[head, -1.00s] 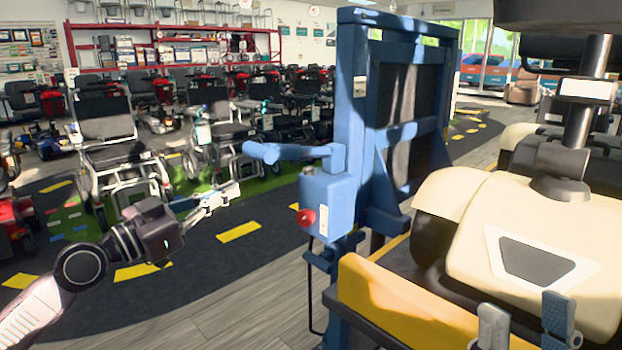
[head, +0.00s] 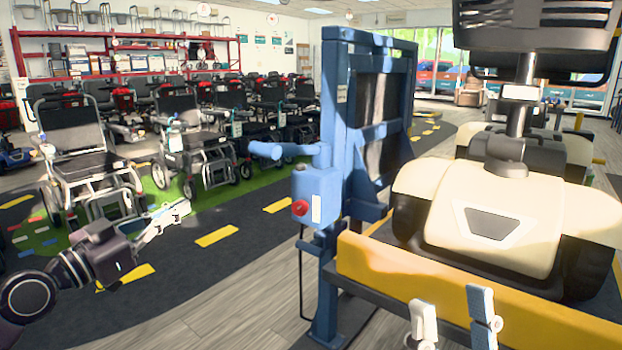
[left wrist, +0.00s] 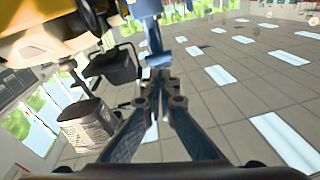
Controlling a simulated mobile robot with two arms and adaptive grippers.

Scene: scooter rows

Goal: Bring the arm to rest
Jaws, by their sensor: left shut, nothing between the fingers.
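My left arm comes in from the left in the head view, low over the dark floor strip. Its gripper (head: 182,209) is shut with nothing in it, fingers pointing up and to the right. In the left wrist view the fingers (left wrist: 163,80) lean together and hold nothing. The gripper is left of the blue lift frame and appears apart from it. The rest of the right gripper is out of view.
The blue lift frame (head: 335,180) with a red button (head: 299,208) stands in the middle. A cream scooter (head: 490,230) is behind the yellow bar (head: 400,270) at right. Wheelchairs (head: 75,150) line the green floor at left. Grey floor (head: 250,310) between is bare.

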